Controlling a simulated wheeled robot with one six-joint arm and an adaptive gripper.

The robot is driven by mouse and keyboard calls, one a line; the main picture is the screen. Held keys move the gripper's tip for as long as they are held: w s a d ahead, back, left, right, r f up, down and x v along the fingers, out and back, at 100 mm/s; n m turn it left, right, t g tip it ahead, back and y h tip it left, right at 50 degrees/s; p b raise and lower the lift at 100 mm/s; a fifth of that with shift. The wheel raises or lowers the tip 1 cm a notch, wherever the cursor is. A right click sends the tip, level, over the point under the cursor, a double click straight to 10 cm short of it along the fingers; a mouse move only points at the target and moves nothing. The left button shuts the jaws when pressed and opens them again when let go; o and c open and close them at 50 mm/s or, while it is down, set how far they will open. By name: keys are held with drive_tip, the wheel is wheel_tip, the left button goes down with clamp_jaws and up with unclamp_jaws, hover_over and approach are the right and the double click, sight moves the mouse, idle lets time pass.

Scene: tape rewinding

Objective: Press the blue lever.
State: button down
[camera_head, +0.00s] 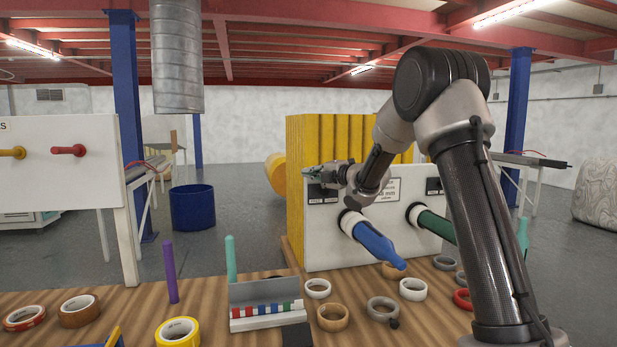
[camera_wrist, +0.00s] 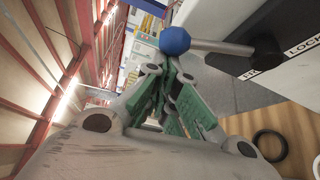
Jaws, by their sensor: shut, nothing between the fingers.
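The blue lever shows in the wrist view as a blue ball knob (camera_wrist: 174,40) on a grey metal rod (camera_wrist: 222,47) coming out of a white panel with dark labels, one partly reading "LOCK". In the head view I cannot make the lever out; my arm's end covers that corner of the panel. My gripper (camera_head: 314,173) is at the upper left of the white panel (camera_head: 325,250). In the wrist view its green-padded fingers (camera_wrist: 168,88) are shut and empty. The knob appears just beyond and slightly right of the fingertips; I cannot tell whether they touch.
A blue spindle (camera_head: 372,240) and a green spindle (camera_head: 435,223) stick out of the panel below my arm. Several tape rolls, such as a yellow one (camera_head: 178,333), lie on the wooden table (camera_head: 240,275). A purple peg (camera_head: 170,272) and a teal peg (camera_head: 231,260) stand left.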

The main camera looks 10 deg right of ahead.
drive_tip(key=d+r+m+t, duration=0.1)
drive_tip(key=d+m+t, duration=0.4)
drive_tip(key=d+m, duration=0.4)
drive_tip(key=shift+m, duration=0.5)
idle(0.4)
drive_tip(key=shift+r, duration=0.1)
